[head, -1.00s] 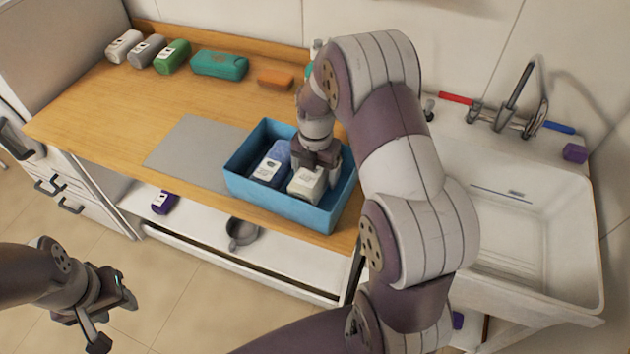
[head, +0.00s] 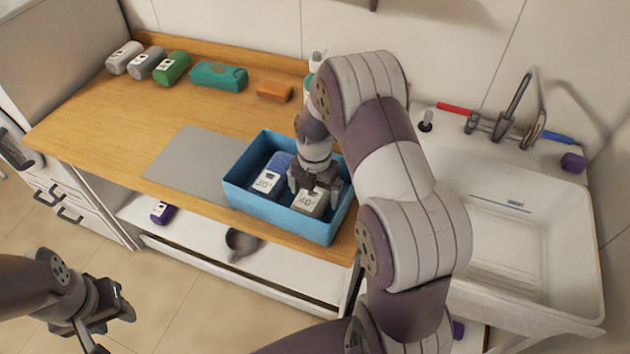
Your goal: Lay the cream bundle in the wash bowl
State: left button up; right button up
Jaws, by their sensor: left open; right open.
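The cream bundle (head: 309,204), with a dark label on top, lies inside the blue rectangular tub, which I take for the wash bowl (head: 273,223), on the counter. It is on the right side of the tub, beside a blue bundle (head: 268,183). My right gripper (head: 315,188) is open, right at the cream bundle's far end; its fingers hide part of that end, and I cannot tell whether they touch it. My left gripper (head: 112,318) is open and empty, low at the left, in front of the counter.
A grey mat (head: 187,165) lies left of the tub. White, grey and green bundles (head: 172,69), a teal case (head: 218,76) and an orange bar (head: 274,91) line the back. A sink (head: 510,240) is at the right. The lower shelf holds a grey pan (head: 241,245).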

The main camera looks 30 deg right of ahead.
notch_tip(320, 180, up, 11)
jog(key=shift+r+b, duration=0.1)
jog(key=shift+b, duration=0.5)
